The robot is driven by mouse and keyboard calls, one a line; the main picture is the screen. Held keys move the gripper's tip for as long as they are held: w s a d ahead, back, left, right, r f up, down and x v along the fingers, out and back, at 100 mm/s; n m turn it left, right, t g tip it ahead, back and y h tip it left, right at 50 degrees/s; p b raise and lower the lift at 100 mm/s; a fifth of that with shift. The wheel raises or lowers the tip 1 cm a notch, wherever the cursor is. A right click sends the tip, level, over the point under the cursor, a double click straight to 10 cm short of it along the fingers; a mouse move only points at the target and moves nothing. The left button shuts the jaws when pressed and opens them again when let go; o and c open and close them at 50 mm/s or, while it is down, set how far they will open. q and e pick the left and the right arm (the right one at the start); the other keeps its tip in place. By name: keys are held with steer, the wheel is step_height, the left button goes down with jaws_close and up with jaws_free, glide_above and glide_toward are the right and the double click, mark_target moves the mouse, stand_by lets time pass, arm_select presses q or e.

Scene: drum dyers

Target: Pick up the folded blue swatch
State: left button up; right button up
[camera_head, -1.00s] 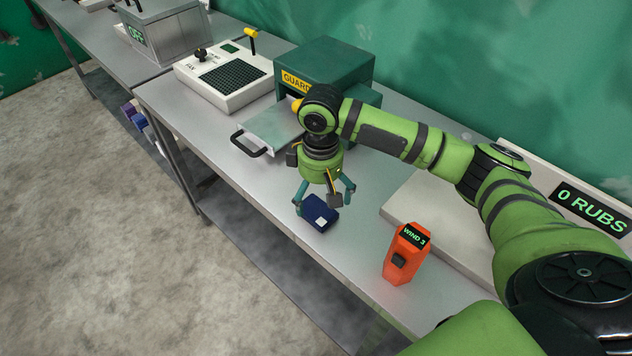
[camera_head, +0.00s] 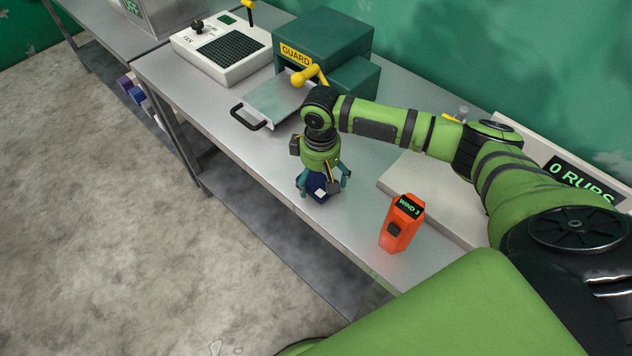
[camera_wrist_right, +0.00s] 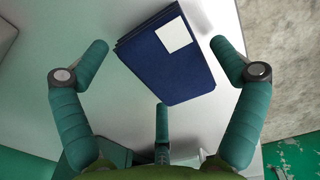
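The folded blue swatch (camera_head: 317,189), dark blue with a white square label, lies on the metal bench near its front edge. It also shows in the right wrist view (camera_wrist_right: 165,62), where its label faces the camera. My right gripper (camera_head: 323,190) is open over the swatch and points down. In the right wrist view its teal fingers (camera_wrist_right: 158,70) are spread, two on either side of the swatch with gaps and a third beside its lower edge. My left gripper is in no view.
An orange device (camera_head: 402,223) marked "WIND 3" stands on the bench, right of the gripper. A pale board (camera_head: 425,185) lies behind it.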

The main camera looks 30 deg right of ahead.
steer(key=c, duration=0.6)
steer(key=shift+o, duration=0.2)
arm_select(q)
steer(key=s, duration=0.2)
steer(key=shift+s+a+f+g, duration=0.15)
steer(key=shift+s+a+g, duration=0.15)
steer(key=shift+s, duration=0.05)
arm_select(e)
steer(key=shift+r, duration=0.1)
